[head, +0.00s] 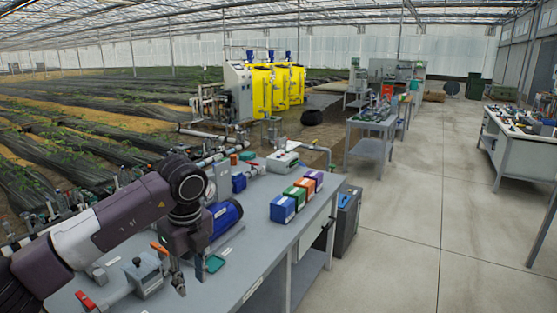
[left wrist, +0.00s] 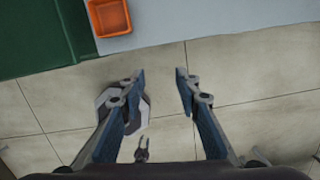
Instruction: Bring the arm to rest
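My left arm reaches in from the left in the head view, bent at a dark joint, with its gripper (head: 188,278) hanging downward in front of the grey bench (head: 252,255). In the left wrist view the two fingers of this gripper (left wrist: 160,72) stand apart with nothing between them. Pale tiled floor (left wrist: 230,75) shows beyond the fingertips. I see no object held. My right arm is not recognisable in either view.
The bench carries a blue cylinder (head: 226,215), several coloured boxes (head: 283,208) and a valve fitting with a red handle (head: 85,301). An orange bin (left wrist: 109,16) shows in the wrist view. The floor at right (head: 400,220) is clear.

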